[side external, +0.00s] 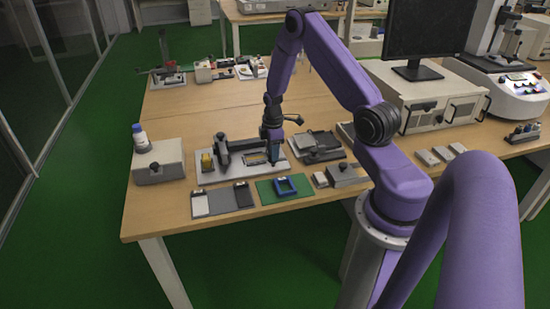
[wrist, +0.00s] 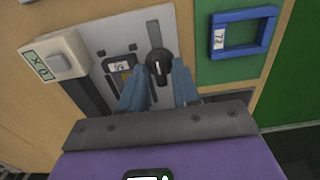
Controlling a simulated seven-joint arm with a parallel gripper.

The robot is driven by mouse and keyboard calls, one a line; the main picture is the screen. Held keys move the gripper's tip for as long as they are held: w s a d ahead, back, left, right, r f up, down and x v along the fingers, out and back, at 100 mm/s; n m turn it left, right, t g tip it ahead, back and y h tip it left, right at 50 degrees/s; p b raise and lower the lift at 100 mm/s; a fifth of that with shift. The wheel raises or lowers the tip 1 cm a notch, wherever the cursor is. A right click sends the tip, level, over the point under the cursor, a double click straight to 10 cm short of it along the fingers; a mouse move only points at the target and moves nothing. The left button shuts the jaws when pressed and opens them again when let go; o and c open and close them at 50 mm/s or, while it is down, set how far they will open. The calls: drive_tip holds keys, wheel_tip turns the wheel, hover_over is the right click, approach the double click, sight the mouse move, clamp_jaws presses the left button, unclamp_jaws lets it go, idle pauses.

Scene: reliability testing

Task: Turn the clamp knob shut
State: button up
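The clamp knob (wrist: 158,66) is black and round with a pale mark, on a light grey fixture plate (wrist: 108,32) in the wrist view. A dark strip or lever runs up from it. My gripper (wrist: 158,84) has its two blue fingers apart, one on each side of the knob's near side. I cannot tell whether they touch it. In the side view my gripper (side external: 273,155) points down at the right end of the fixture plate (side external: 222,177), and the knob is hidden or too small to make out there. A small labelled part (wrist: 121,65) sits left of the knob.
A pale block with a label (wrist: 62,52) on a dark arm stands left in the wrist view. A blue frame (side external: 285,186) lies on a green mat (side external: 266,192) in front. A grey box with a bottle (side external: 158,160) stands left, and dark trays (side external: 318,145) lie right.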

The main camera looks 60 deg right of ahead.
clamp_jaws()
drive_tip(key=shift+n, duration=4.5)
drive_tip(key=shift+w+n, duration=0.15)
drive_tip(key=shift+n, duration=4.35)
unclamp_jaws()
drive_tip(key=shift+r, duration=2.2)
